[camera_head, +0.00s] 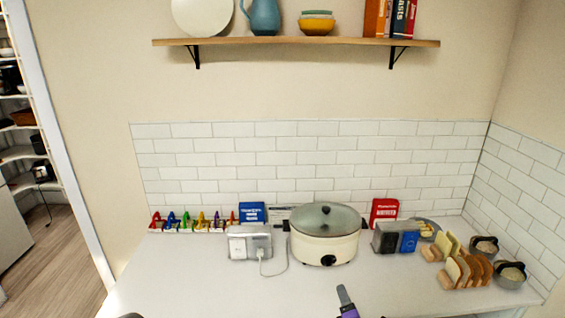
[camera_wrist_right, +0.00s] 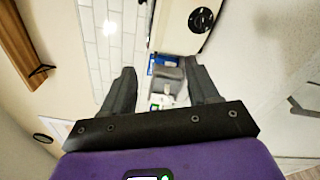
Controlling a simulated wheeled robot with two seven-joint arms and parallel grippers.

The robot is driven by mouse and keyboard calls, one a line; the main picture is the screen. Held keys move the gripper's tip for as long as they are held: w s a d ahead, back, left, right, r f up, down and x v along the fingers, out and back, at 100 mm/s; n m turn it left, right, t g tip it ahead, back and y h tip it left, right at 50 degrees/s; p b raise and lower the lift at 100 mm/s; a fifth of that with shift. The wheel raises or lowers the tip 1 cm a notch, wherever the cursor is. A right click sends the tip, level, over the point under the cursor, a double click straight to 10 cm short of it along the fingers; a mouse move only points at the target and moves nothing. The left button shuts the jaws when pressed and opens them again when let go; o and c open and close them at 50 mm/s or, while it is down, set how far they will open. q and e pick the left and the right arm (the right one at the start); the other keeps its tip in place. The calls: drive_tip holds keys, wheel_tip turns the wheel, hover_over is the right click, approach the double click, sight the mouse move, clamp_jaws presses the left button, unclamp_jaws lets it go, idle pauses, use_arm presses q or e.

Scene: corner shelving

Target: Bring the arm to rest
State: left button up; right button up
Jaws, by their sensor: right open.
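My right gripper (camera_head: 343,292) shows at the bottom edge of the head view as a dark finger and a bit of purple, above the front part of the white counter (camera_head: 190,282). In the right wrist view my right gripper (camera_wrist_right: 158,66) has its two dark fingers spread apart, with nothing between them. My left gripper cannot be made out in the head view.
A cream cooker (camera_head: 325,247) with a glass lid stands mid-counter. A wooden shelf (camera_head: 300,42) hangs above. The counter's left front is clear.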

drive_tip(key=s+a+f+n+g+y+b, duration=0.25)
drive_tip(key=a+f+n+y, duration=0.25)
drive_tip(key=a+n+y, duration=0.45)
drive_tip(key=s+a+f+n+g+b, duration=0.2)
drive_tip(key=s+a+f+n+g, duration=0.45)
drive_tip(key=s, duration=0.35)
drive_tip(key=s+a+f+n+g+b, duration=0.2)
drive_tip(key=s+a+f+n+g, duration=0.45)
drive_tip(key=s, duration=0.45)
use_arm(q)
wheel_tip(320, 180, down, 15)
drive_tip(key=w+b, duration=0.1)
drive_tip(key=b, duration=0.7)
drive_tip(key=shift+w, duration=0.25)
use_arm(e)
drive_tip(key=s+d+f+n+g+h, duration=0.2)
drive_tip(key=s+d+f+n+h, duration=0.5)
drive_tip(key=n, duration=1.6)
drive_tip(key=s+d+f, duration=0.4)
drive_tip(key=s+f, duration=0.2)
drive_tip(key=s, duration=0.1)
drive_tip(key=shift+d, duration=0.2)
